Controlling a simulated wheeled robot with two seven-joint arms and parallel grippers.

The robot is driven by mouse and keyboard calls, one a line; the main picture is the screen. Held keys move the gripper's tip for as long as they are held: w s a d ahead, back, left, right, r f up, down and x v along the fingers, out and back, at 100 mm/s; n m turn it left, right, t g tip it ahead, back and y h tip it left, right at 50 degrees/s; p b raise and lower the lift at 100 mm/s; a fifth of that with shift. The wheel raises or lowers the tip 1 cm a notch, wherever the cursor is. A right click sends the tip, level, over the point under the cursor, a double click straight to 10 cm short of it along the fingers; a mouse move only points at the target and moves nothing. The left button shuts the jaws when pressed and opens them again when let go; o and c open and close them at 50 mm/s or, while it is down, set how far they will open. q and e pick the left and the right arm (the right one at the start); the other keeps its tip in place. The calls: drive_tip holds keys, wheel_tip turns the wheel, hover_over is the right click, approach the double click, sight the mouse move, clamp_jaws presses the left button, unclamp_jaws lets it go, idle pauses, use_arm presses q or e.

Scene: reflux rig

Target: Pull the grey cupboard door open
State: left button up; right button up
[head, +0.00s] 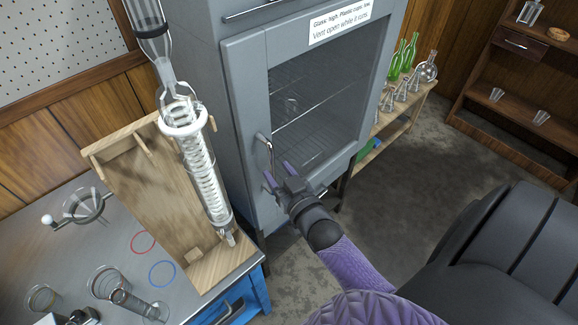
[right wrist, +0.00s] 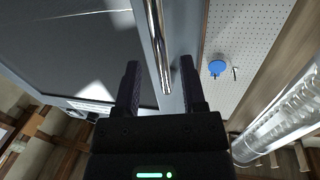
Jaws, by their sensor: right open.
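The grey cupboard door (head: 243,95) has a large dark window and looks shut. Its metal bar handle (head: 264,146) is on the left side of the door. My right gripper (head: 278,172) is at the handle's lower end, with its two purple fingers pointing at the door. In the right wrist view the handle (right wrist: 157,45) runs down between the open fingers of the gripper (right wrist: 160,68), with gaps on both sides. The fingers are not closed on it. My left gripper is not in view.
A wooden stand (head: 150,190) with a tall glass condenser (head: 203,170) is left of the door, on a bench with glassware and rings. A low shelf (head: 408,118) with bottles and flasks is right of the cupboard. The floor (head: 400,205) before the door is clear.

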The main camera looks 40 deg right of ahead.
sight(273, 167)
drive_tip(key=w, duration=0.3)
drive_tip(key=shift+w+d, duration=0.1)
drive_tip(key=shift+d, duration=0.05)
drive_tip(key=shift+r, duration=0.15)
clamp_jaws()
idle(1.1)
